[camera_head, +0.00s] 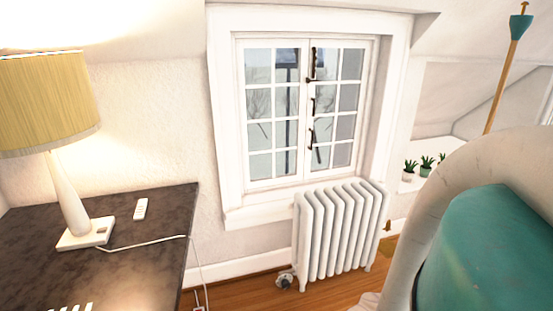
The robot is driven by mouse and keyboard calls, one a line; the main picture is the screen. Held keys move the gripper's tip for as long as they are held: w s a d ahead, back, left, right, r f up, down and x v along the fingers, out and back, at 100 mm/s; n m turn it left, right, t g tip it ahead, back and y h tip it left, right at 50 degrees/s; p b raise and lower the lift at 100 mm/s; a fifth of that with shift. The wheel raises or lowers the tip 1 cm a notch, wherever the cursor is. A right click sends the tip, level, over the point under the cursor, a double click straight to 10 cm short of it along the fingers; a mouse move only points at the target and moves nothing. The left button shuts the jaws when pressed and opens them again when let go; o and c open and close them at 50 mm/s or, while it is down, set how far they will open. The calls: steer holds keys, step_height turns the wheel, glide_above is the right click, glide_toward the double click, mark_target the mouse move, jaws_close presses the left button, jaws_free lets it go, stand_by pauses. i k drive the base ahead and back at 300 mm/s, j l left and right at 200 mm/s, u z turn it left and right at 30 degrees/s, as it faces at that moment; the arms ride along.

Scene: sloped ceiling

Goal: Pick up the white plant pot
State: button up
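Several small potted plants stand on a white ledge (408,187) at the right, beyond the radiator. The leftmost plant has a pale pot (408,176) that looks white, with dark green leaves above it. The pots are small and far off. My gripper is not in view.
A white radiator (340,232) stands under the window. A large teal object (490,255) blocks the lower right.

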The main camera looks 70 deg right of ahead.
mark_target(408, 172)
steer(key=z, duration=3)
steer(key=i+l+z, duration=0.2)
steer(key=i+z, duration=0.55)
steer(key=i+l+z, duration=0.35)
steer(key=i, duration=0.2)
steer(key=i+z, duration=0.35)
steer(key=i, duration=0.2)
steer(key=i+j+z, duration=0.1)
steer(key=i+z, duration=0.2)
steer(key=i, duration=0.3)
steer(key=i+u, duration=0.2)
steer(key=i, duration=0.55)
steer(key=i+l+u, duration=0.15)
steer(key=i, duration=0.55)
steer(key=i+u, duration=0.2)
steer(key=u, duration=0.2)
steer(key=i+j+u, duration=0.1)
steer(key=i+u, duration=0.15)
steer(key=u, duration=0.2)
steer(key=i+u, duration=0.2)
steer(key=u, duration=0.2)
steer(key=i+l+u, duration=0.15)
steer(key=u, duration=0.3)
steer(key=i+j+u, duration=0.15)
steer(key=u, duration=0.3)
steer(key=i+u, duration=0.6)
steer(key=u, duration=0.3)
steer(key=i+l+u, duration=0.2)
steer(key=u, duration=0.2)
